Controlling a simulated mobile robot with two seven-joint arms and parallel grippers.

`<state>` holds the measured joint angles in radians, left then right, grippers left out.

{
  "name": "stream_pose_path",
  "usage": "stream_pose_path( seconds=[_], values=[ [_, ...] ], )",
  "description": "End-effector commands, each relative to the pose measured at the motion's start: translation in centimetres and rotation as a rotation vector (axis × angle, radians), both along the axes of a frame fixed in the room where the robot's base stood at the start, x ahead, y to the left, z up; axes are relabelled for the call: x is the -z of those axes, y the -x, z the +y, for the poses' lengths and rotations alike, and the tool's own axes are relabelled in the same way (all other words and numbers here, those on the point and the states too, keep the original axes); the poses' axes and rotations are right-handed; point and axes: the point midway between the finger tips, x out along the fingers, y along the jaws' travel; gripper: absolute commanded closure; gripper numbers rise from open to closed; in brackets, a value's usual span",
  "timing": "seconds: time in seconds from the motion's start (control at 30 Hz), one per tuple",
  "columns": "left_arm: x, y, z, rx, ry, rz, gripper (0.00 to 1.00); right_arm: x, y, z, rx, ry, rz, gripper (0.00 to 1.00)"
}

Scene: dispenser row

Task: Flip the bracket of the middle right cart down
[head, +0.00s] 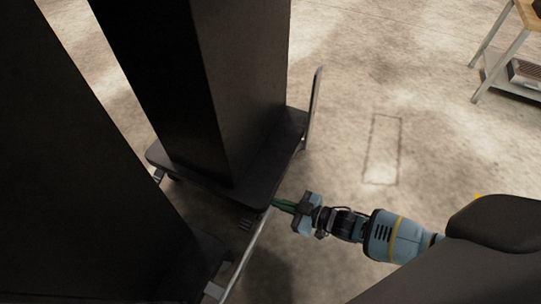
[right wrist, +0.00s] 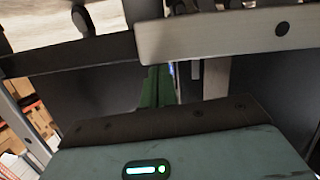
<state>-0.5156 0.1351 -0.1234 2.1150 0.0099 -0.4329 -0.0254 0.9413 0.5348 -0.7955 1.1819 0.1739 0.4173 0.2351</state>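A black cart base (head: 270,165) carries a tall black column in the head view. A pale metal bracket (head: 314,98) stands up at its right end. A second metal bar (head: 245,254) slants up from the nearer, left column's base. My right gripper (head: 276,205) is at the upper end of this second bar, beside the cart's front corner. Its green fingers (right wrist: 158,86) lie close together in the right wrist view and look shut. A metal plate with a hole (right wrist: 225,36) crosses in front of their tips, so contact is unclear. My left gripper is not in view.
Tall black columns (head: 65,165) fill the left side of the head view. The concrete floor to the right (head: 385,90) is open. A wooden-topped table (head: 510,45) stands at the far right. Boxes on shelving (right wrist: 14,125) show at the left of the right wrist view.

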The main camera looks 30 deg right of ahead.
Motion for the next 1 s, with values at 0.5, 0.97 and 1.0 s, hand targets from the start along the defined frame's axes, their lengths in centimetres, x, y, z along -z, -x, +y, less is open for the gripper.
stream_pose_path(
  seconds=[0.5,0.97,1.0],
  values=[
    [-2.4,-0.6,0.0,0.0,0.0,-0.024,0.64,-1.8,5.5,-3.9,0.001,0.002,-0.005,1.0],
    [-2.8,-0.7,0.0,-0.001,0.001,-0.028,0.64,-2.3,6.5,-4.7,0.0,-0.003,-0.012,1.0],
    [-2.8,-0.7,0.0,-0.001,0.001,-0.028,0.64,-2.3,6.5,-4.7,0.0,-0.003,-0.012,1.0]
  ],
)
